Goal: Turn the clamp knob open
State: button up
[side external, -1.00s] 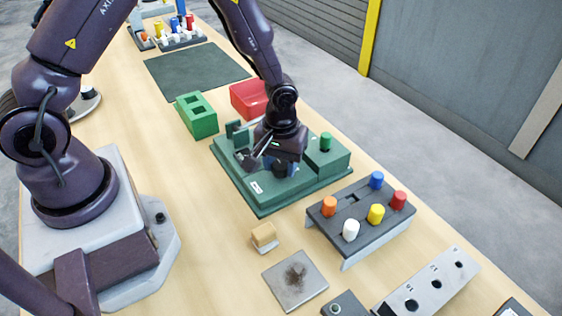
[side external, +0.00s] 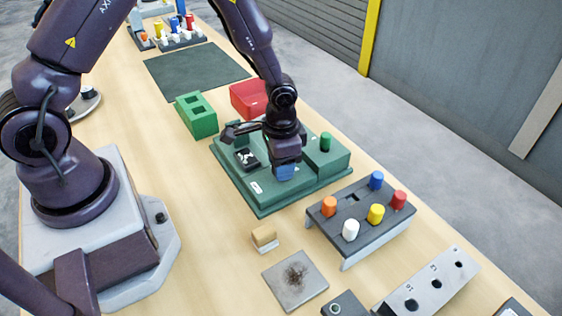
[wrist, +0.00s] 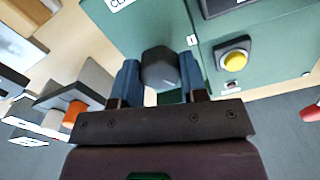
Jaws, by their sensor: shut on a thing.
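The clamp knob (wrist: 160,68) is a dark, faceted knob on the green fixture (wrist: 140,28), between my gripper's two blue fingers in the wrist view. My gripper (wrist: 158,78) is shut on it. In the side view my gripper (side external: 285,172) points down onto the middle of the green fixture (side external: 262,198), and its fingers hide the knob there. A black part with white pieces (side external: 247,158) sits on the fixture to the left of the gripper.
A yellow button (wrist: 235,60) shows in the wrist view. A red bin (side external: 246,99) and a green slotted block (side external: 197,115) lie behind. A dark peg stand (side external: 358,229) is in front.

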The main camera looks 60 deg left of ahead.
jog(key=m, duration=0.5)
jog(key=shift+m, duration=0.4)
dwell(0.4)
jog(key=o, duration=0.9)
notch_tip(320, 180, up, 13)
